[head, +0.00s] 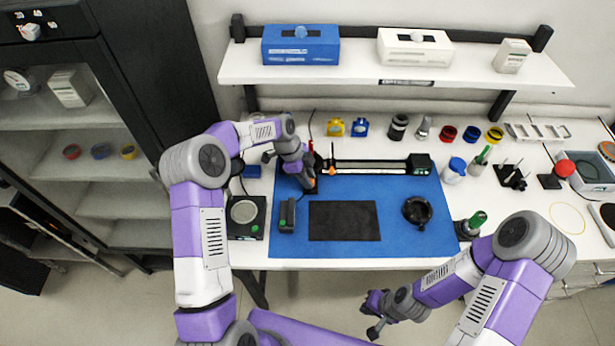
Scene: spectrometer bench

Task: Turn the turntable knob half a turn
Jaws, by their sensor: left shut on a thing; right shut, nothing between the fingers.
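My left gripper (307,185) points down at the left end of the long black rail instrument (365,166) on the blue mat. It is shut on a small part there, which I take for the turntable knob; the fingers hide most of it and its turn angle cannot be read. My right gripper (371,316) is shut and empty, low in front of the bench's front edge, away from the instrument.
A scale-like device (244,213) stands left of the mat. Green-topped bottles and small coloured rings stand to the right and back. A shelf (370,72) overhangs the back.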

